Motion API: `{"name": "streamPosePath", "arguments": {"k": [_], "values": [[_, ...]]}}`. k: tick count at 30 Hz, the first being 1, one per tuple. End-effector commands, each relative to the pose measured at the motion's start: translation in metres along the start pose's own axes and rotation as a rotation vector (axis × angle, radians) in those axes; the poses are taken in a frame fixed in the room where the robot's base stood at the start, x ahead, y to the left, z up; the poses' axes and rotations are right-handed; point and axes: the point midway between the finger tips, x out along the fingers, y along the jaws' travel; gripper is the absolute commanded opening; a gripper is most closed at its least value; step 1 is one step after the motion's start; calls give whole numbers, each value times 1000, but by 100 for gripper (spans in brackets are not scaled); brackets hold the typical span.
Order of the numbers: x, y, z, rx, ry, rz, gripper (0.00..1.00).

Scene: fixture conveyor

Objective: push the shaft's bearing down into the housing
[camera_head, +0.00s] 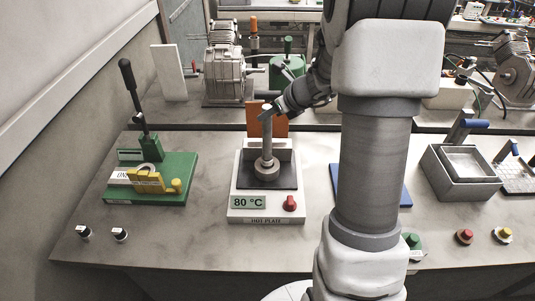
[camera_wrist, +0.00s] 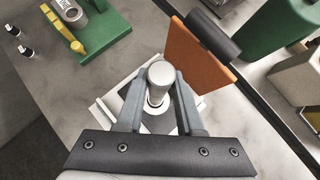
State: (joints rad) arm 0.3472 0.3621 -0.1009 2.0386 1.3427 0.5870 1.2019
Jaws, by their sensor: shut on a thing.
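A grey metal shaft (camera_head: 267,138) stands upright over the hot plate, and its round top shows in the wrist view (camera_wrist: 160,72). My gripper (camera_head: 268,112) is shut on the shaft near its upper end, with one finger on each side in the wrist view (camera_wrist: 159,92). A wide grey round collar (camera_head: 266,170) sits at the shaft's foot on the dark plate. I cannot tell which part of it is bearing and which is housing, nor how deep the bearing sits. The hot plate (camera_head: 238,213) has a display reading 80 °C and a red knob.
An orange upright panel (camera_head: 281,124) stands close behind the shaft, also near my fingers in the wrist view (camera_wrist: 196,58). A green lever fixture (camera_head: 180,163) with a yellow part (camera_head: 150,184) is left. A blue mat (camera_head: 405,190) and a metal box (camera_head: 445,185) are right.

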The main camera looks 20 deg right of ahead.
Motion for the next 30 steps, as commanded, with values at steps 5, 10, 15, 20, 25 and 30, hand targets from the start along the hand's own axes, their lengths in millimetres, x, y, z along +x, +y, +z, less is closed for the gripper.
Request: {"name": "streamPosePath", "arguments": {"k": [5, 10, 15, 20, 25, 30], "values": [[1, 0, 0, -1, -4, -1, 0], [4, 0, -3, -1, -4, -1, 0], [8, 0, -6, -1, -4, -1, 0], [11, 0, -10, -1, -4, -1, 0], [14, 0, -13, -1, -3, -1, 0], [17, 0, -16, -1, -3, -1, 0]]}}
